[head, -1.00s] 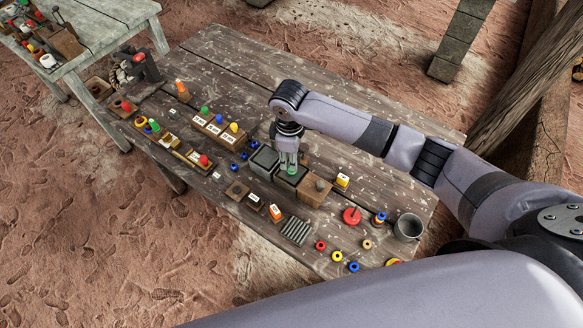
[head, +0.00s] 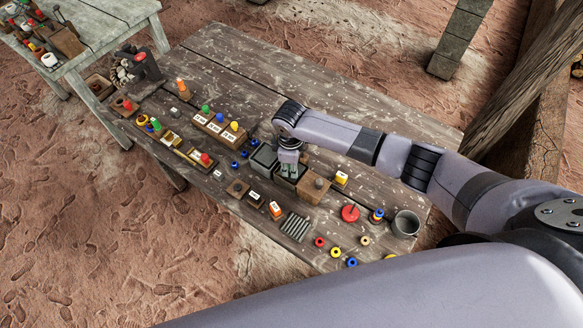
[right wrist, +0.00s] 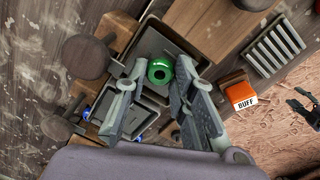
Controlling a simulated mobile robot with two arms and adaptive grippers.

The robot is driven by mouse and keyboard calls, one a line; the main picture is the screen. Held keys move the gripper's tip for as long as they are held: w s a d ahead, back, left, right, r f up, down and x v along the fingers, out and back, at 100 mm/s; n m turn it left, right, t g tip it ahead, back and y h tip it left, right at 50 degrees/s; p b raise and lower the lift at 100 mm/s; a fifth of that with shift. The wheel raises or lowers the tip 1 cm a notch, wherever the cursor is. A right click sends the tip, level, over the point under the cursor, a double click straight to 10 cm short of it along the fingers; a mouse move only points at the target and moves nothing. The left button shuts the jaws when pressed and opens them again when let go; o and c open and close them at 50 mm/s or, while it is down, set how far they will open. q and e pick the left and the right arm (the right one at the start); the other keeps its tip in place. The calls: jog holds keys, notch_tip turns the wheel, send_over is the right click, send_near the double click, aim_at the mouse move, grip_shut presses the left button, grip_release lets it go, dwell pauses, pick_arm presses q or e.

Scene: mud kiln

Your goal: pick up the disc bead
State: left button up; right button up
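A green ring-shaped bead (right wrist: 160,71), which I take for the disc bead, lies in a dark square tray (right wrist: 156,36) in the right wrist view. My right gripper (right wrist: 164,84) is open, its two fingers on either side of the bead with gaps visible. In the head view my right gripper (head: 289,174) points down over the dark tray, and its fingers mostly hide the bead. A dark pronged shape (right wrist: 306,106) at the right edge of the wrist view may be my left gripper; it is too small to tell its state.
A second dark tray (head: 264,158) and a wooden block with a knob (head: 315,188) flank the tray closely. A ridged grey rack (head: 296,227), orange BUFF block (head: 275,210), red disc (head: 350,213) and grey cup (head: 406,223) stand nearer. The table's far right is clear.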

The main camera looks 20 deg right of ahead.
jog(key=shift+c, duration=1.3)
jog(key=shift+r, duration=0.1)
